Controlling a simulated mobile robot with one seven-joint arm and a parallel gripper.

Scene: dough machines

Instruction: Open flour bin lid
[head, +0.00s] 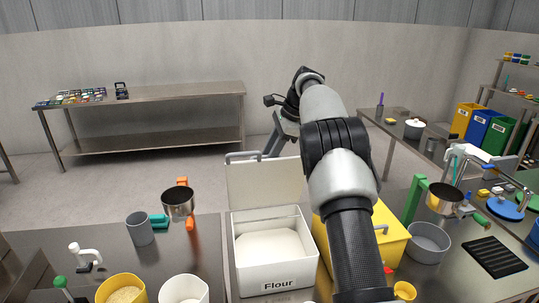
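The white flour bin (276,284), marked "Flour", stands on the counter at the bottom middle of the head view. Its lid (264,184) stands raised and upright at the back, and white flour (274,247) shows inside. A grey bar handle (246,155) runs along the lid's top edge. My gripper (272,148) is behind and above the lid, at its upper right, pointing down. Its fingers are mostly hidden by the lid and my wrist, so I cannot see whether they touch the lid or the handle.
A yellow box (392,241) stands right of the bin, partly behind my arm. A grey pot (428,243) is farther right. A steel bowl in an orange-handled stand (178,204) and a grey cup (139,229) are left. Yellow (122,291) and white containers (184,290) stand at the front left.

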